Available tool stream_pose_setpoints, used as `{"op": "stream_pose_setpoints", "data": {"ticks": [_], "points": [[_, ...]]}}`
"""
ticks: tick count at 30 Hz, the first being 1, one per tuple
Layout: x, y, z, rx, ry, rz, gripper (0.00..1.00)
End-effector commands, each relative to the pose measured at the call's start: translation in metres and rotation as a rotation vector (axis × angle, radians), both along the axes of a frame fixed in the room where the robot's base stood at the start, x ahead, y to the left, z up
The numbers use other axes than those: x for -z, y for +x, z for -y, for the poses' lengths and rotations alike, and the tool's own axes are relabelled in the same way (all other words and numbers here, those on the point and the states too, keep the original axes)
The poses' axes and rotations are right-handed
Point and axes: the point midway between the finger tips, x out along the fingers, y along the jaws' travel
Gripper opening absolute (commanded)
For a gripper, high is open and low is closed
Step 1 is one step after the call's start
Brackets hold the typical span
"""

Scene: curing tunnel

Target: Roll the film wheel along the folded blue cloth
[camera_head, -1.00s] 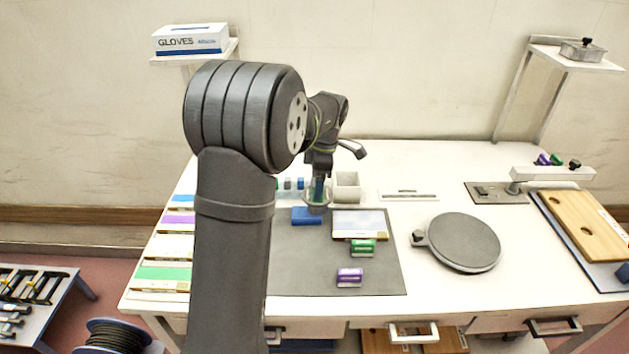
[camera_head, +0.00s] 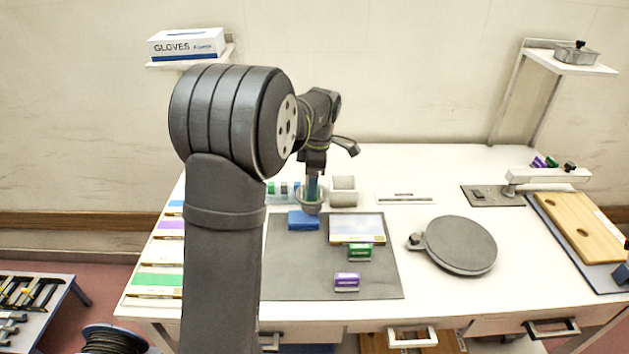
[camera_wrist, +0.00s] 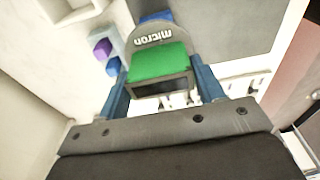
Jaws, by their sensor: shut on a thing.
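The film wheel (camera_wrist: 157,45), a grey disc lettered "micron" with a green block on its near side, is between my gripper's blue fingers in the wrist view. My gripper (camera_head: 313,188) is shut on it, over the back of the grey mat (camera_head: 300,270) in the head view. The folded blue cloth (camera_head: 303,221) lies flat at the mat's back left edge, just in front of and below the wheel. A bit of blue (camera_wrist: 156,16) shows behind the disc in the wrist view. I cannot tell whether the wheel touches anything.
A white open box (camera_head: 344,191) stands close right of my gripper. A framed pale panel (camera_head: 357,228), a green block (camera_head: 359,253) and a purple block (camera_head: 346,282) lie on the mat. A round grey plate (camera_head: 461,245) sits to the right. The mat's front left is clear.

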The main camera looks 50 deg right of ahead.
Motion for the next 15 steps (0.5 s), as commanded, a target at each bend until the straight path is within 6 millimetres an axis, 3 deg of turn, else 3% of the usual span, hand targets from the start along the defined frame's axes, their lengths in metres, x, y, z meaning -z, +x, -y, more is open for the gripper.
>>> {"op": "stream_pose_setpoints", "data": {"ticks": [15], "points": [[0.000, 0.030, -0.031, -0.002, -0.001, 0.001, 0.34]]}}
